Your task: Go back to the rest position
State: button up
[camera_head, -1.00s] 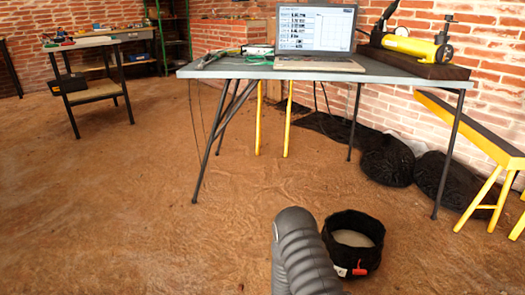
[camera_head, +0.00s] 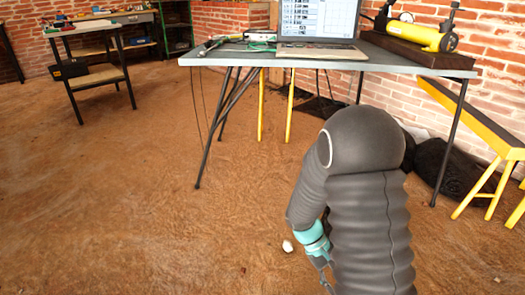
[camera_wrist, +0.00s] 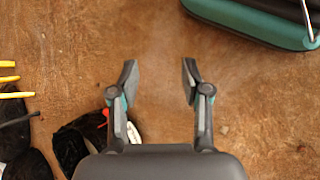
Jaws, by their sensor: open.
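My gripper (camera_wrist: 160,76) is open and empty in the wrist view, its two fingers spread apart above the brown floor. In the head view my arm stands bent in the right foreground, with its turquoise wrist hanging low on its left side. The fingers are hardly visible there. A black round container (camera_wrist: 72,138) with a red tag shows in the wrist view at the lower left, partly hidden by my gripper's body. My arm hides it in the head view.
A grey table (camera_head: 225,60) with a laptop (camera_head: 318,22) and a yellow cylinder (camera_head: 420,36) on a dark block stands ahead. A yellow trestle (camera_head: 478,130) and black bags (camera_head: 440,170) are at the right. A small white object (camera_head: 287,246) lies near my wrist.

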jog(key=s+a+r+m+t+y+p, duration=0.1)
jog(key=s+r+t+y+p, duration=0.1)
jog(key=r, duration=0.9)
jog(key=s+a+r+m+t+y+p, duration=0.1)
jog(key=s+r+t, duration=0.4)
jog(key=r, duration=0.7)
jog(key=s+a+r+m+t+y+p, duration=0.2)
jog(key=s+a+r+t+y+p, duration=0.1)
jog(key=r, duration=0.8)
jog(key=shift+s+r+t+p, duration=0.2)
jog(key=shift+s+t+p, duration=0.15)
jog(key=shift+s, duration=0.4)
